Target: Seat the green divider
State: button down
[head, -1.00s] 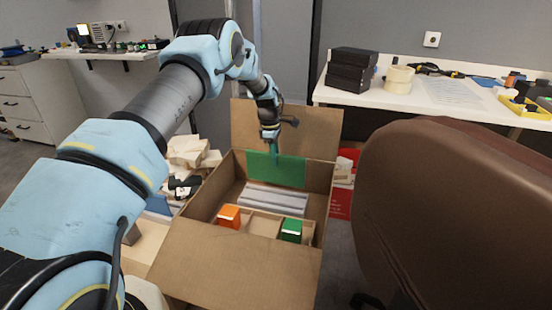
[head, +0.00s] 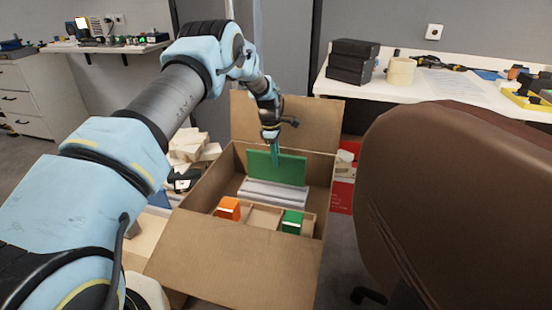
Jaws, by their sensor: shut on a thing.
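The green divider (head: 293,170) is an upright flat panel inside the open cardboard box (head: 225,265). My gripper (head: 275,158) is shut on its top edge, left of the panel's middle. The divider stands just behind a grey ridged block (head: 274,193) in the box. The block hides the divider's lower edge, so I cannot tell whether it sits in a slot or hangs above one.
An orange box (head: 228,208) and a green box (head: 292,221) stand in front compartments. The box's back flap (head: 317,122) stands up and its front flap slopes down. A brown chair (head: 455,200) is close on the right.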

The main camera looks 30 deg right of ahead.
jog(key=shift+f, duration=0.25)
jog(key=shift+f+b, duration=0.7)
jog(key=shift+f, duration=0.4)
jog(key=shift+f, duration=0.3)
jog(key=shift+f+b, duration=0.55)
jog(key=shift+f, duration=0.05)
jog(key=c, duration=0.7)
grip_release()
jog(key=r, duration=0.7)
jog(key=w+a+r, duration=0.1)
jog(key=r, duration=0.2)
jog(key=shift+r, duration=0.4)
